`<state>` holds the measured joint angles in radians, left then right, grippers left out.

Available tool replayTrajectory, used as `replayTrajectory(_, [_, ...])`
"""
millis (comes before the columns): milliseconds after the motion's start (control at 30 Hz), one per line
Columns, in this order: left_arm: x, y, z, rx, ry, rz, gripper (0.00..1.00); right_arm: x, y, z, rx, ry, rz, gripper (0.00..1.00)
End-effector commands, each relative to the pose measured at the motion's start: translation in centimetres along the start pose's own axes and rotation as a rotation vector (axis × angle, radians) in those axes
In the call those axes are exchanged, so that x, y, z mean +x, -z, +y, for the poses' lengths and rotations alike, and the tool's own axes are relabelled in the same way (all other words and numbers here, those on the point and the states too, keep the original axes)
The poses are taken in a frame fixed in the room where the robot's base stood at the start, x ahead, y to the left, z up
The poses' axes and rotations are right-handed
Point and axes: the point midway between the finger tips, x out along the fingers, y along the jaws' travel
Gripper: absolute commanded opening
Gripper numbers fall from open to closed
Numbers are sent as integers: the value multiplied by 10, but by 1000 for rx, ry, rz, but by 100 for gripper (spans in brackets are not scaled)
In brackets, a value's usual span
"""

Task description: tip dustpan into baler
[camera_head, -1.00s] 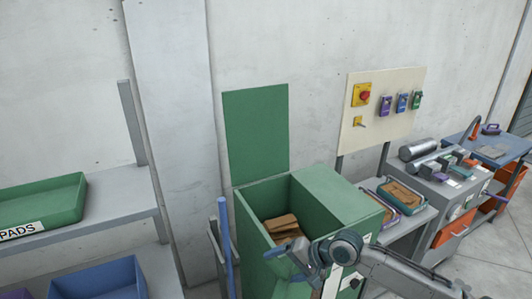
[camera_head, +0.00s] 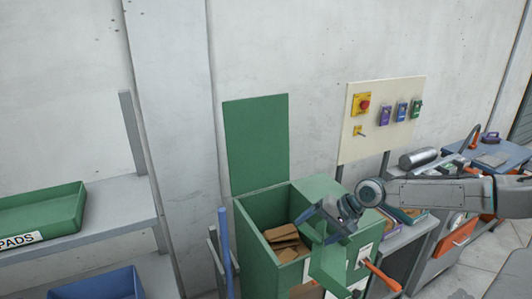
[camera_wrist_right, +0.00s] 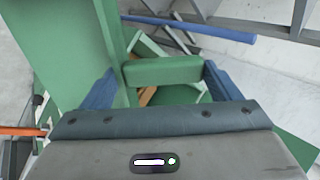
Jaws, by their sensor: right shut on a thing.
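The green baler (camera_head: 252,230) stands open at the centre of the head view, its green lid (camera_head: 257,145) upright behind it. Brown cardboard pieces (camera_head: 284,240) lie inside. My right gripper (camera_head: 322,222) is over the baler's front right edge. It is shut on a green part, which I take to be the dustpan (camera_head: 328,262); its pan hangs below the gripper at the front. In the right wrist view a green bar (camera_wrist_right: 162,71) lies between the blue fingers. More brown pieces (camera_head: 305,290) show low at the front. My left gripper is not in view.
An orange handle (camera_head: 381,276) sticks out at the baler's front right. A blue post (camera_head: 226,250) stands at its left. A shelf with a green tray (camera_head: 45,212) and a blue bin (camera_head: 105,285) is at left. A switch panel (camera_head: 385,118) stands behind right.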

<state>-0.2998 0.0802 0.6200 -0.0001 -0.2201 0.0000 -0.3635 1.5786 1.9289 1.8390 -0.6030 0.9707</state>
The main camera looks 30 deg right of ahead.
Motion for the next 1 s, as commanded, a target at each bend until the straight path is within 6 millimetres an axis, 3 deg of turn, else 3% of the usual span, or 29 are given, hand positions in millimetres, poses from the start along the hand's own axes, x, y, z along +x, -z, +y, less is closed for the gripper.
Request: replayTrajectory(1000, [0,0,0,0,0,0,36,-27,22,-15,-22,-44,-9,56])
